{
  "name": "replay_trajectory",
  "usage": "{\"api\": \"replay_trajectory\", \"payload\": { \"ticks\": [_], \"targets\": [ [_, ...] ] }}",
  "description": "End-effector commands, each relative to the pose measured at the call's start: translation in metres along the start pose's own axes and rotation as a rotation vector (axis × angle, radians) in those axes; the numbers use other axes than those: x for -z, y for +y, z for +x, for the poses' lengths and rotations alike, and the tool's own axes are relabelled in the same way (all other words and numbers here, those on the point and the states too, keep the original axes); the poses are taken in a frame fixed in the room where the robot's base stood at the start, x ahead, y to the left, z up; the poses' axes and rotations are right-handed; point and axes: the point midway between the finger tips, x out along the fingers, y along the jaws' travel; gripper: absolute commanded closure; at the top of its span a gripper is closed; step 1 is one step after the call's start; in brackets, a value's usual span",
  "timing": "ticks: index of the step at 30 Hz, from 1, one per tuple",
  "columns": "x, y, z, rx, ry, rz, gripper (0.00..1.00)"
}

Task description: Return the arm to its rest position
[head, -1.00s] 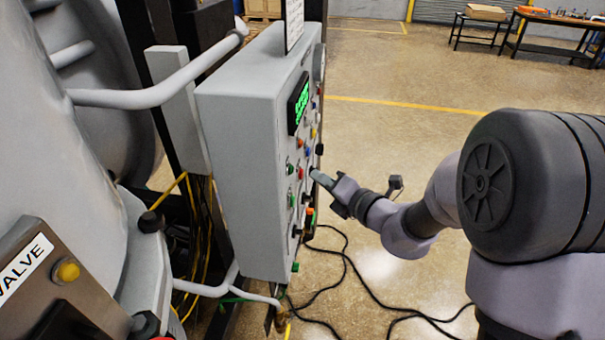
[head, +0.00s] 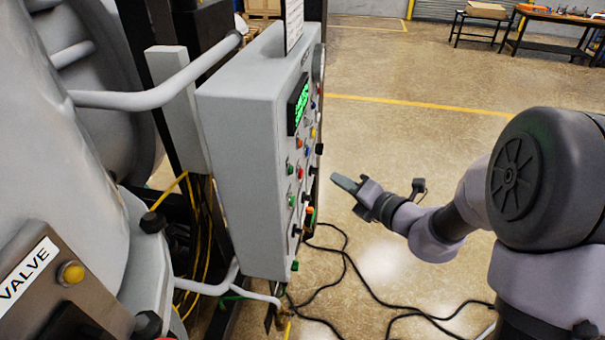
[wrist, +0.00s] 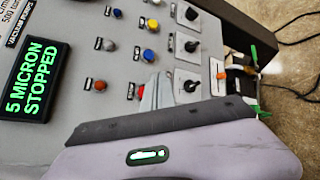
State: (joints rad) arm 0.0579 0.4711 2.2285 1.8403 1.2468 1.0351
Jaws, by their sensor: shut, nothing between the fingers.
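My gripper (head: 343,183) is shut and empty in the head view. It points left toward the grey control panel (head: 248,170), with a gap of floor visible between its tip and the panel face. In the wrist view the closed fingers (wrist: 158,92) show in front of the panel face (wrist: 125,60), partly covering its controls. My arm reaches in from the right, bent at the elbow.
The panel carries coloured buttons, black knobs (wrist: 190,86) and a green display (wrist: 36,80) reading "5 MICRON STOPPED". A furnace body with a pipe handle (head: 150,98) stands left. Black cables (head: 350,275) lie on the floor. Open floor (head: 420,140) extends behind my arm.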

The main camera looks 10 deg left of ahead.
Motion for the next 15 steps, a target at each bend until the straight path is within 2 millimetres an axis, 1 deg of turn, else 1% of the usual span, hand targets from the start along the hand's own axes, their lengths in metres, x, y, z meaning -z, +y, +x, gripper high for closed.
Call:
{"api": "replay_trajectory", "payload": {
  "ticks": [7, 8, 10, 11, 12, 13, 14, 15],
  "targets": [
    [0.0, 0.0, 0.0, -0.001, 0.001, -0.002, 1.0],
    [0.001, 0.003, -0.001, -0.004, 0.006, -0.015, 1.0],
    [0.012, 0.019, -0.007, -0.03, 0.055, -0.13, 1.0],
    [0.022, 0.032, -0.013, -0.051, 0.098, -0.231, 1.0],
    [0.041, 0.052, -0.026, -0.087, 0.171, -0.418, 1.0],
    [0.061, 0.066, -0.041, -0.12, 0.24, -0.598, 1.0],
    [0.083, 0.077, -0.06, -0.155, 0.314, -0.809, 1.0],
    [0.112, 0.083, -0.088, -0.199, 0.417, -1.105, 1.0]
  ]
}}
